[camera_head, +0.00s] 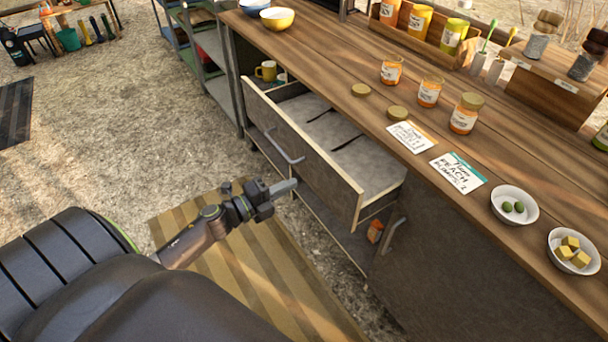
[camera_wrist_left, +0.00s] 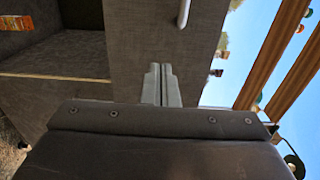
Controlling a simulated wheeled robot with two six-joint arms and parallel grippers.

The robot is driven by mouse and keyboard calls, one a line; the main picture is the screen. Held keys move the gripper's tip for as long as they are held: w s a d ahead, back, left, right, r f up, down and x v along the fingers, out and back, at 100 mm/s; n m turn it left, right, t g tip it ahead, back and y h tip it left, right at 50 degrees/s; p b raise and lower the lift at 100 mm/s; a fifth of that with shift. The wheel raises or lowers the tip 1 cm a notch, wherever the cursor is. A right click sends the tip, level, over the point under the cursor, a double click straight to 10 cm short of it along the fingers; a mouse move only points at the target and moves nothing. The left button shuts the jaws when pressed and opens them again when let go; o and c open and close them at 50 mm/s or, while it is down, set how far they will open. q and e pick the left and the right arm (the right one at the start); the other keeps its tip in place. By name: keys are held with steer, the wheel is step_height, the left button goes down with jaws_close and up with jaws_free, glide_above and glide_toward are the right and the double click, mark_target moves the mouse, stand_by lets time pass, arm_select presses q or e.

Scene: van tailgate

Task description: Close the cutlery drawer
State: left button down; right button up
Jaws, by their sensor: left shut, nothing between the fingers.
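The cutlery drawer (camera_head: 310,162) stands pulled out from under the wooden counter in the head view. It has a dark grey front, pale edges and a curved metal handle (camera_head: 284,146). Dark slots or cutlery lie on its grey floor. My left gripper (camera_head: 294,184) is shut and empty, in front of the drawer front and below the handle. In the left wrist view the shut fingers (camera_wrist_left: 162,84) point at the grey drawer front (camera_wrist_left: 150,35), with the handle (camera_wrist_left: 184,12) above them. I cannot tell whether they touch it. My right gripper is not in view.
The counter (camera_head: 350,70) carries jars, cards, a bowl of olives (camera_head: 514,204) and a bowl of yellow cubes (camera_head: 573,251). An open compartment (camera_head: 335,235) lies below the drawer. A striped mat (camera_head: 260,265) covers the ground. Metal shelves (camera_head: 212,62) stand behind the counter's far end.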

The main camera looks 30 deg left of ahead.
mark_target(314, 173)
arm_select(q)
steer(key=x, duration=0.5)
steer(key=shift+p, duration=0.4)
steer(key=shift+w+d, duration=0.1)
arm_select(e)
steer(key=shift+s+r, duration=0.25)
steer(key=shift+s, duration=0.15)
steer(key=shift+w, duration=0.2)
arm_select(q)
steer(key=shift+w, duration=0.15)
steer(key=x, duration=0.7)
steer(key=shift+w+d+p, duration=0.1)
steer(key=shift+w+p, duration=0.05)
steer(key=shift+p, duration=0.15)
steer(key=b+x, duration=0.1)
steer(key=x, duration=0.6)
steer(key=shift+w+f, duration=0.1)
steer(key=shift+w, duration=0.1)
steer(key=shift+r, duration=0.35)
steer(key=shift+w, duration=0.1)
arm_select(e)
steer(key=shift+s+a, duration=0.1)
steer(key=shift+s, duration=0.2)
